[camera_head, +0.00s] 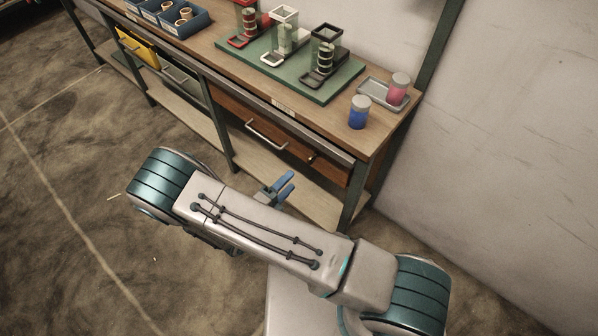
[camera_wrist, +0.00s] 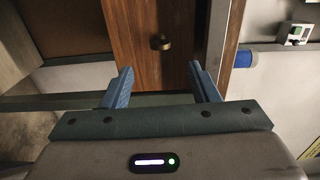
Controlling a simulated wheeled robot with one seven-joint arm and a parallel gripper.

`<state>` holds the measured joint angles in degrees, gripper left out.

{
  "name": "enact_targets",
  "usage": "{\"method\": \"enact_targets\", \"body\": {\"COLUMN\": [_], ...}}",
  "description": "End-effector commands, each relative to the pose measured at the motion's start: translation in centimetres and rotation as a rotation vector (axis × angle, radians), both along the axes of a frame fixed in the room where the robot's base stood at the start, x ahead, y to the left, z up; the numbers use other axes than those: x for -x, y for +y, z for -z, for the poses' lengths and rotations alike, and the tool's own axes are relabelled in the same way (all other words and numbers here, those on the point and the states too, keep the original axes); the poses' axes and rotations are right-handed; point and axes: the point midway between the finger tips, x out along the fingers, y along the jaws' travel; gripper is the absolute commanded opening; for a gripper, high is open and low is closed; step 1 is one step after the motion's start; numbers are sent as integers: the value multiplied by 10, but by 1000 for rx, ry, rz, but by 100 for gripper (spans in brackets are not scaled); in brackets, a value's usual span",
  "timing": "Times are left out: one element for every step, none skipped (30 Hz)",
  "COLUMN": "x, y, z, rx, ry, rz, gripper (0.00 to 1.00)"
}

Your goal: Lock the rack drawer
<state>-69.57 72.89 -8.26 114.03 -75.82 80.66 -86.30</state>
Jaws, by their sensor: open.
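A wide brown wooden drawer front with a silver bar handle (camera_head: 266,134) sits under the bench top. My gripper (camera_head: 281,185) is open and empty, with two blue fingers, in front of the bench. In the wrist view my gripper (camera_wrist: 161,68) appears apart from the knob. I cannot tell the lock's state.
A blue jar (camera_head: 359,113) stands near the bench's front right edge; it also shows in the wrist view (camera_wrist: 245,59). A pink jar (camera_head: 397,90) is on a grey tray (camera_head: 368,92). A green mat (camera_head: 272,71) carries several small stands. The floor in front is clear.

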Motion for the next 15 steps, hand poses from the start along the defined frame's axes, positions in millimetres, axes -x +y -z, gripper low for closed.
{"method": "enact_targets", "body": {"x": [8,12,17,20,23,26,28,30,31,32,33,33,33,33,33], "y": [7,10,14,16,18,21,22,23,24,25,25,26,26,26,26], "z": [1,1,1,1,1,1,1,0,0,0,0,0,0,0,0], "rx": [-2,-1,-1,-1,-1,0,0,1,1,1,1,1,1,1,1], "ry": [1,1,1,1,1,0,0,1,1,0,0,0,0,0,0], "rz": [-3,-2,-3,-2,-1,-1,-1,-1,-1,-1,0,0,0,0,0], "gripper": [55,55,55,55,55,55,55,55,55,55,55,55,55,55,55]}}
